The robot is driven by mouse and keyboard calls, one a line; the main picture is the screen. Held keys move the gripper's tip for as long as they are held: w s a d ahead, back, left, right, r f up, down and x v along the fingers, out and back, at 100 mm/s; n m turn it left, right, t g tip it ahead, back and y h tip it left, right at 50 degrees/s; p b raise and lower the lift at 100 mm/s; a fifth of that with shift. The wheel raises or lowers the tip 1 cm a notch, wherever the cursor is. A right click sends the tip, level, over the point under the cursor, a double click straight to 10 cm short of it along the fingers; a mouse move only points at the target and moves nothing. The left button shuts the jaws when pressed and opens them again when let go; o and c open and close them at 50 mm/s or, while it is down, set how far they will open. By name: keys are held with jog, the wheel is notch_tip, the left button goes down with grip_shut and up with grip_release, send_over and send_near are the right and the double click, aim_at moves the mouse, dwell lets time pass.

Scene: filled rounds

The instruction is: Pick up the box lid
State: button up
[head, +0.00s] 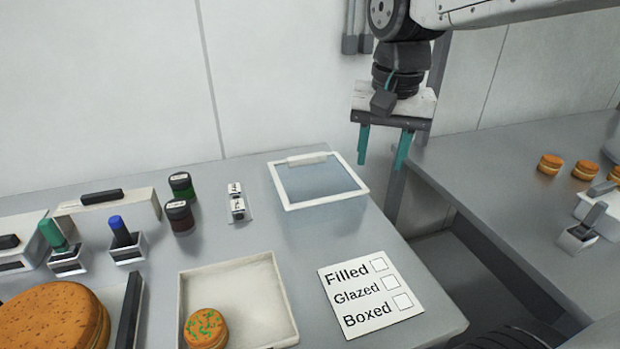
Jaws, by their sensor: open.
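The box lid (318,184) lies flat on the grey table near its far right edge. It has a white frame, a clear bluish pane and a white handle bar (307,159) along its far side. My gripper (382,164) hangs with its two teal fingers pointing down, to the right of the lid and above it. The fingers are apart and nothing is between them. An open white box (262,272) stands nearer on the table, with a green-sprinkled round (206,328) in its near left corner.
A checklist card (370,293) lies right of the box. Two dark jars (181,186), a small white block pair (237,204), and green and blue stamps (122,232) stand left of the lid. A second table (500,175) at right holds several filled rounds.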

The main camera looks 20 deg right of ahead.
jog(key=w+a+m, duration=0.2)
jog(key=w+m, duration=0.4)
jog(key=w, duration=1)
jog(key=m+g, duration=0.1)
jog(key=m, duration=0.5)
send_over(307, 155)
notch_tip(307, 155, down, 7)
jog(key=shift+r, duration=0.1)
jog(key=shift+w+f, duration=0.2)
jog(key=shift+f, duration=0.2)
jog(key=f, duration=0.7)
jog(key=shift+s+f, duration=0.1)
jog(key=shift+s, duration=0.15)
grip_shut()
